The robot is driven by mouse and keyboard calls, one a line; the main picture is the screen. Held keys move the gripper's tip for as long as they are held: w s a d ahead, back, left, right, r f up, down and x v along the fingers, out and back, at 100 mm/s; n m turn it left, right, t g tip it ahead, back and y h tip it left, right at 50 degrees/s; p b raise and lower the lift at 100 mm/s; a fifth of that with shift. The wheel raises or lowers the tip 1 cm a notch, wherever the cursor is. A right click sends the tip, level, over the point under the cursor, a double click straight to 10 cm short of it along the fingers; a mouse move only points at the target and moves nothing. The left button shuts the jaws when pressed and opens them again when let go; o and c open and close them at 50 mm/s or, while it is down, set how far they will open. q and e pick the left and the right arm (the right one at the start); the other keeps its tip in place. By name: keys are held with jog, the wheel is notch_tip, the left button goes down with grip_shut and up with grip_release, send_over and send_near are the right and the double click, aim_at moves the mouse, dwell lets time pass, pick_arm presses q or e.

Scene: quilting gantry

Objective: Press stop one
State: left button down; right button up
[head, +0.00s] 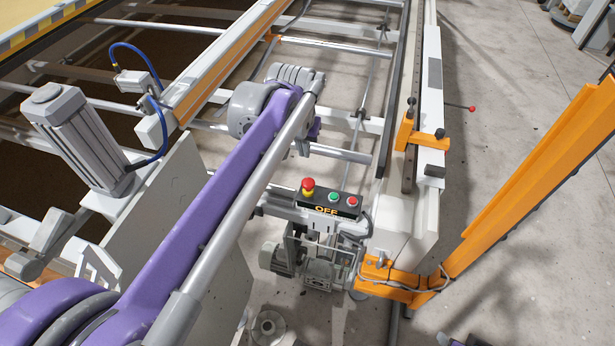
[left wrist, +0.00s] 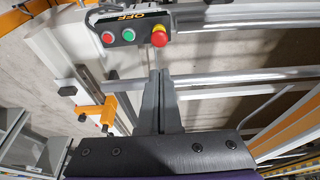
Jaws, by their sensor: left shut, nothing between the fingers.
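A small dark control box (head: 327,203) marked OFF carries a red mushroom button on a yellow collar (head: 308,187), a green button (head: 333,197) and a flat red button (head: 352,201). In the left wrist view the box (left wrist: 128,28) is at the top, with the red mushroom button (left wrist: 159,36) at its right end. My left gripper (head: 303,149) is mostly hidden behind its own wrist in the head view. In the left wrist view its fingers (left wrist: 160,74) are together and empty, pointing toward the box, apart from the mushroom button in the picture.
The box sits on a machine frame with metal rails (head: 340,153). An orange post (head: 535,175) stands at the right, and an orange bracket (head: 408,130) is on the white beam. A grey motor (head: 75,135) is at the left. Bare concrete floor (head: 510,90) lies to the right.

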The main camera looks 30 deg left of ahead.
aim_at(308, 183)
pick_arm(q)
jog(key=x, duration=0.4)
jog(key=b+x, duration=0.1)
jog(key=x, duration=0.8)
jog(key=shift+s+d+f, duration=0.1)
jog(key=shift+s+d, duration=0.05)
jog(key=shift+s, duration=0.25)
jog(key=shift+f, duration=0.5)
notch_tip(308, 183, down, 2)
jog(key=shift+s+f+b, duration=0.1)
jog(key=shift+b, duration=0.8)
